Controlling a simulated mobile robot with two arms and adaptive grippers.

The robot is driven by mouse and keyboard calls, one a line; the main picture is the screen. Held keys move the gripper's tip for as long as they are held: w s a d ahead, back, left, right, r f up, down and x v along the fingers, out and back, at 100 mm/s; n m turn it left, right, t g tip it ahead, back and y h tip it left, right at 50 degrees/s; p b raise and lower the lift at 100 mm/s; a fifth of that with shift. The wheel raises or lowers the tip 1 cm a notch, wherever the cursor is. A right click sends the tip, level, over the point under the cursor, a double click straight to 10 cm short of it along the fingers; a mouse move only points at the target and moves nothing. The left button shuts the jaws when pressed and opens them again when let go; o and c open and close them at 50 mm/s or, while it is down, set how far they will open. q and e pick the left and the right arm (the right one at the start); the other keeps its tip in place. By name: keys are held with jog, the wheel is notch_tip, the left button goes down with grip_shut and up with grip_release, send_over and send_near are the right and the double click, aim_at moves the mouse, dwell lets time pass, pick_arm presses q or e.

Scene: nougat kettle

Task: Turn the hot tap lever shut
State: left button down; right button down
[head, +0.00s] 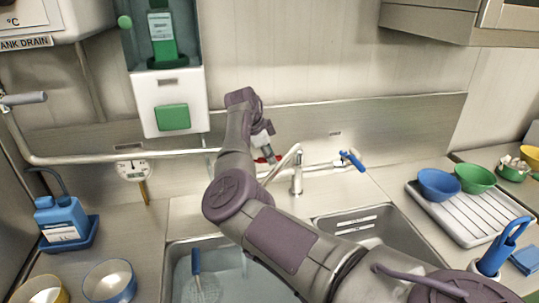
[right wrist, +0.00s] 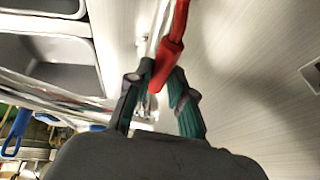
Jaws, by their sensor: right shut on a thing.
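The hot tap lever (right wrist: 172,50) is red and runs down between my right gripper's fingers in the right wrist view. My right gripper (right wrist: 161,85) is shut on it near its end. In the head view a small red part of the lever (head: 266,159) shows below my right gripper (head: 264,142), left of the spout. The arm hides some of the tap. The steel tap spout (head: 297,180) stands behind the sinks. The blue lever (head: 352,160) is on the tap's right side. My left gripper is not in view.
A drying rack (head: 480,225) with bowls stands at the right. A blue bottle (head: 62,218) stands at the left. A pipe (head: 90,159) and wall dispenser (head: 170,90) are near the arm.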

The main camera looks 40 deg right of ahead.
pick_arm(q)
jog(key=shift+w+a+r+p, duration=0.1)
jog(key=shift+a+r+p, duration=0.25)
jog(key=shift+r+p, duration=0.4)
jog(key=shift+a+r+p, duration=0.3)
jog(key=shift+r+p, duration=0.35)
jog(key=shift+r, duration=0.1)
pick_arm(e)
jog(key=s+a+m+g+y, duration=0.3)
jog(key=a+m, duration=0.6)
jog(key=m, duration=0.5)
jog(key=shift+s+a+m+g+y, duration=0.3)
jog(key=shift+g+y, duration=0.2)
jog(key=shift+g, duration=0.3)
jog(key=shift+w, duration=0.1)
jog(key=c, duration=1)
grip_release()
jog(key=shift+c, duration=0.2)
notch_tip(320, 180, up, 10)
